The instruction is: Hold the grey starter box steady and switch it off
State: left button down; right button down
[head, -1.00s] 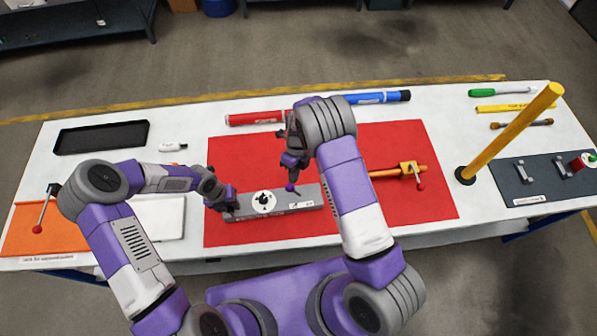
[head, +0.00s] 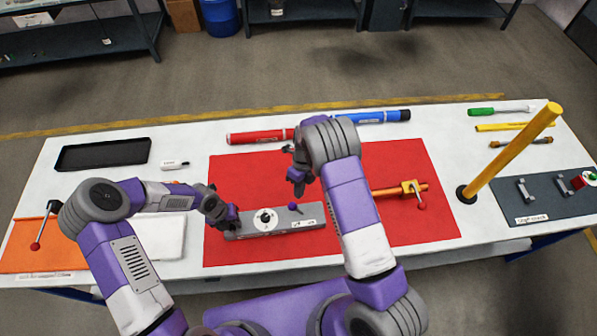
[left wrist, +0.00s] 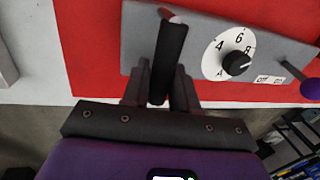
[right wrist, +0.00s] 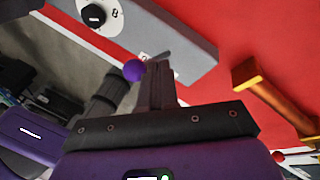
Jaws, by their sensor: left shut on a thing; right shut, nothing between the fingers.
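The grey starter box (head: 248,229) lies on the red mat (head: 380,240), with a white dial and black knob on its top. Its purple-knobbed lever (head: 293,207) stands near the right end, beside an Off/On label (left wrist: 270,79). I cannot tell which word the lever points to. My left gripper (head: 228,221) is shut on a black upright handle (left wrist: 170,60) at the box's left end. My right gripper (head: 298,190) is shut and empty just above the lever. In the right wrist view the purple knob (right wrist: 134,70) shows just left of the closed fingertips; contact is unclear.
An orange bar with a yellow clamp (head: 410,187) lies to the right on the mat. A red tube (head: 258,137) and a blue tube (head: 385,116) lie behind. A yellow post (head: 510,150) stands right. A black tray (head: 102,155) is at the back left.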

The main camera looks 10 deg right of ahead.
pick_arm(q)
jog(key=shift+a, duration=0.1)
pick_arm(e)
jog(key=w+v, duration=0.1)
jog(key=v, duration=1)
jog(key=shift+w+f, duration=0.2)
jog(key=shift+w, duration=0.05)
jog(key=shift+a, duration=0.15)
pick_arm(q)
jog(key=c, duration=0.8)
grip_release()
